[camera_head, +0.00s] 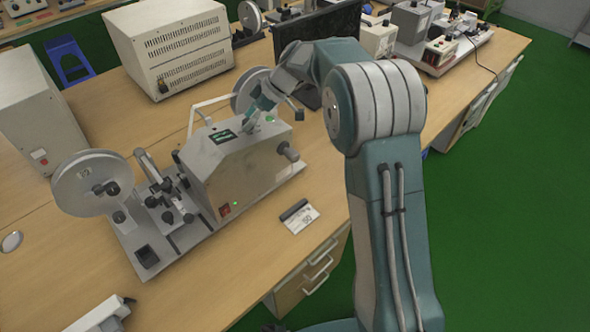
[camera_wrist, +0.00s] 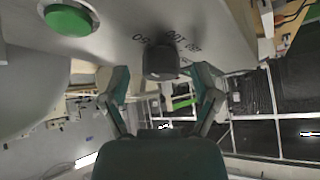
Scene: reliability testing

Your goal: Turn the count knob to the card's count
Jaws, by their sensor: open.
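The grey machine (camera_head: 240,175) stands on the bench, with a small display (camera_head: 223,136) on its top panel. In the wrist view the dark count knob (camera_wrist: 162,63) sits on a pale panel with printed numbers around it, partly legible as 50 and 100. My gripper (camera_wrist: 160,80) is open, with one finger on each side of the knob; I cannot tell whether they touch it. In the head view my gripper (camera_head: 252,118) is over the top panel and hides the knob. The white card (camera_head: 301,219) lies in front of the machine; its number looks like 50.
A green button (camera_wrist: 68,20) is left of the knob; it also shows in the head view (camera_head: 271,119). A round side knob (camera_head: 289,152) sticks out of the machine's right end. A reel (camera_head: 92,182) stands at left. A vented box (camera_head: 170,45) is behind.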

